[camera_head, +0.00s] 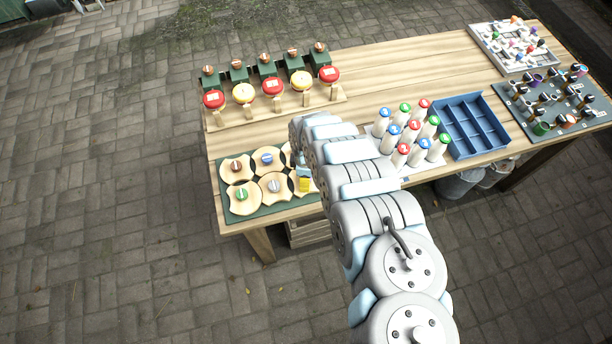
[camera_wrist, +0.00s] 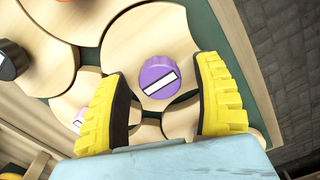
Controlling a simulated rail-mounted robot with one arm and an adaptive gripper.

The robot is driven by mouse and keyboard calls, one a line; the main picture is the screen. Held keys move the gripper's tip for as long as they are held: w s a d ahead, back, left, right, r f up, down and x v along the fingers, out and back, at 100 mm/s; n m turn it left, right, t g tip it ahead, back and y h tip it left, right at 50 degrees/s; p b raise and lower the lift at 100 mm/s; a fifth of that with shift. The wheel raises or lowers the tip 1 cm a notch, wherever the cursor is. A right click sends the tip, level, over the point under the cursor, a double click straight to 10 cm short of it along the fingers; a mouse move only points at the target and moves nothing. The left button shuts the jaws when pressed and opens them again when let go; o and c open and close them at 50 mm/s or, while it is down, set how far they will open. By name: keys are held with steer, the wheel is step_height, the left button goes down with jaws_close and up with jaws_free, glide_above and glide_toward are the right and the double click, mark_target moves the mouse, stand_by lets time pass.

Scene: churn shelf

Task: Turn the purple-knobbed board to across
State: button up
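The purple knob (camera_wrist: 158,77) is round with a white bar across its top, which tilts slightly up to the right in the wrist view. It sits on a pale wooden board (camera_wrist: 148,36) with curved edges. My gripper (camera_wrist: 163,84) is open, with one yellow-padded finger on each side of the knob and gaps between them. I cannot tell how high the fingertips are above the board. In the head view my gripper (camera_head: 304,184) is over the right end of the green panel (camera_head: 272,211), and my arm hides the purple knob there.
Neighbouring boards carry a dark knob (camera_wrist: 10,60), a blue knob (camera_head: 267,158), a green knob (camera_head: 241,194) and others close by. A rack of red and yellow discs (camera_head: 272,86) stands behind. White bottles with coloured caps (camera_head: 410,130) and a blue tray (camera_head: 470,125) stand to the right.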

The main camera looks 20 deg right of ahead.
steer(key=shift+r, duration=0.1)
step_height(320, 180, up, 12)
stand_by(1.1)
stand_by(0.5)
